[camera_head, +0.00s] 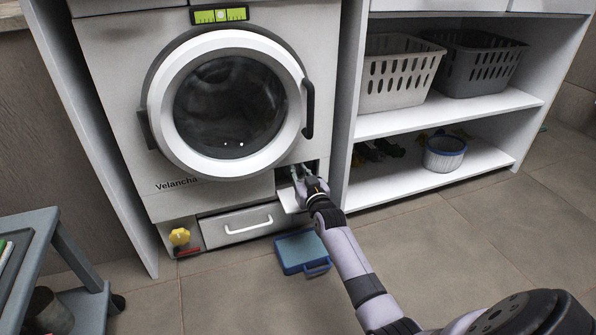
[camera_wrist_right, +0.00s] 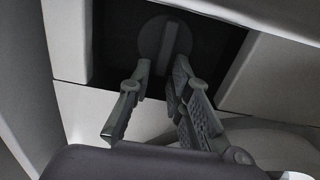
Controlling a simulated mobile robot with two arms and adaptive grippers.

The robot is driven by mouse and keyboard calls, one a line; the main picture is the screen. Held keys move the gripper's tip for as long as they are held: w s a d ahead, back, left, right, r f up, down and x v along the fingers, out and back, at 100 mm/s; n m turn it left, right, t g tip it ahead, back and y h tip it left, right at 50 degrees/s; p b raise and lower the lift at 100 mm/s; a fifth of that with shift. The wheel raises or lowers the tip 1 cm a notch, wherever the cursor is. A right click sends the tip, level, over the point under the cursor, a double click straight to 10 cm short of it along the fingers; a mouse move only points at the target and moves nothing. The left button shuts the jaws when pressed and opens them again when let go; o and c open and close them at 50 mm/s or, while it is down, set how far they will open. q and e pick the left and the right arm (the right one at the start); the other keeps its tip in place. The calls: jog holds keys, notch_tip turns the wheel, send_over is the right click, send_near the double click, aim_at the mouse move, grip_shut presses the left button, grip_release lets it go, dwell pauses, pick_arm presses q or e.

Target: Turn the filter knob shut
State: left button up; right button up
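The filter knob (camera_wrist_right: 166,42) is a dark grey disc with a raised grip bar, set in a dark recess of the washing machine (camera_head: 120,100). In the wrist view the bar leans slightly. My right gripper (camera_head: 301,172) is at the open filter hatch, low on the machine's right side. In the wrist view its two fingers (camera_wrist_right: 162,72) are apart, one on each side of the bar's lower end, with gaps showing. I cannot tell how deep the tips reach. The knob is too small and covered in the head view. My left gripper is not in view.
The hatch flap (camera_head: 289,199) hangs open below the recess. A blue tray (camera_head: 303,251) lies on the floor below. A drawer (camera_head: 240,224) and a yellow knob (camera_head: 180,237) are to the left. Shelves (camera_head: 440,113) with baskets stand right. The floor at right is clear.

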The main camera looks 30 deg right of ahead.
grip_shut()
